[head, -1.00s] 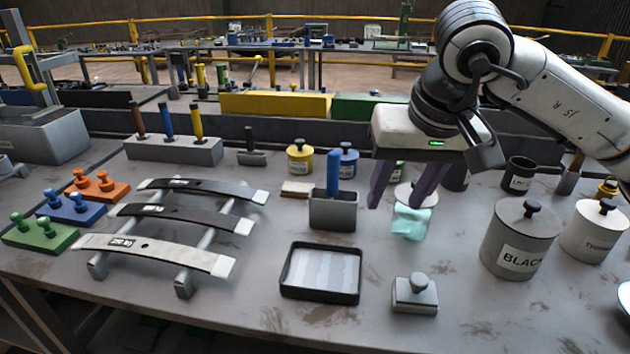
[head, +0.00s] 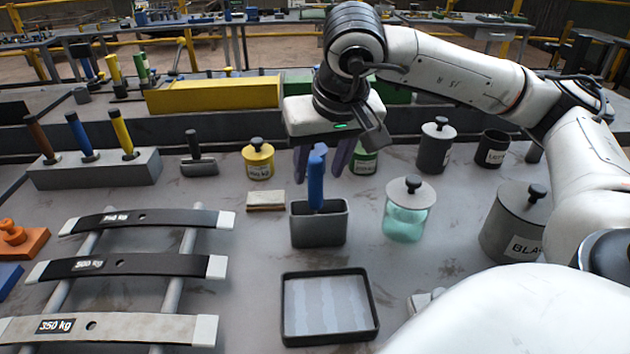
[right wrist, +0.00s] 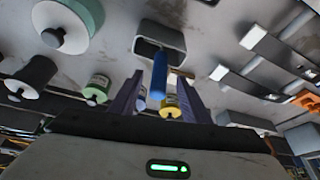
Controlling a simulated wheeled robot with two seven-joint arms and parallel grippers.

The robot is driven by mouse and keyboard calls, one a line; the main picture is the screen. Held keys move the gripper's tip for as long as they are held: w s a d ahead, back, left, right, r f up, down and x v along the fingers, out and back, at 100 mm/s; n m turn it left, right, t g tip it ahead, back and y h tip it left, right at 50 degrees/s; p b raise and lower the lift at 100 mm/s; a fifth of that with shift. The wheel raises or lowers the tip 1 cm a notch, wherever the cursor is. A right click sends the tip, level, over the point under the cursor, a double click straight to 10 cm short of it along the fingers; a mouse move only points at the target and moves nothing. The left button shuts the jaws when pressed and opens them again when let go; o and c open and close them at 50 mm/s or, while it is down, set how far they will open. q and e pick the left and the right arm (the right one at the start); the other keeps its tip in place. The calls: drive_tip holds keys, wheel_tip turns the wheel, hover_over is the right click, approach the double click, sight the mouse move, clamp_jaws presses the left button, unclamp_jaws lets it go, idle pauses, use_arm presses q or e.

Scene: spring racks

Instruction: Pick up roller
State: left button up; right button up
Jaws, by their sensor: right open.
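A blue handle (head: 316,185) stands upright in a grey open-topped holder (head: 319,228); its lower end is hidden inside, so I cannot tell whether it is the roller. My right gripper (head: 321,165) is open, its two dark fingers pointing down around or just behind the handle's top. In the right wrist view the blue handle (right wrist: 158,76) shows between the spread fingers (right wrist: 157,92), with no visible grip on it. A small black-handled tool with a grey body (head: 198,160) lies further left. My left gripper is not in view.
A shallow black-rimmed tray (head: 374,308) lies in front of the holder. A glass jar with teal contents (head: 404,222) stands to its right. A yellow pot (head: 258,162) and a flat block (head: 265,201) are to its left. A spring rack (head: 180,255) fills the left front.

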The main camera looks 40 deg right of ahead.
sight(320, 202)
drive_tip(key=x, duration=0.4)
drive_tip(key=shift+w+d+f, duration=0.15)
drive_tip(key=shift+w+d, duration=0.05)
drive_tip(key=shift+w, duration=0.05)
clamp_jaws()
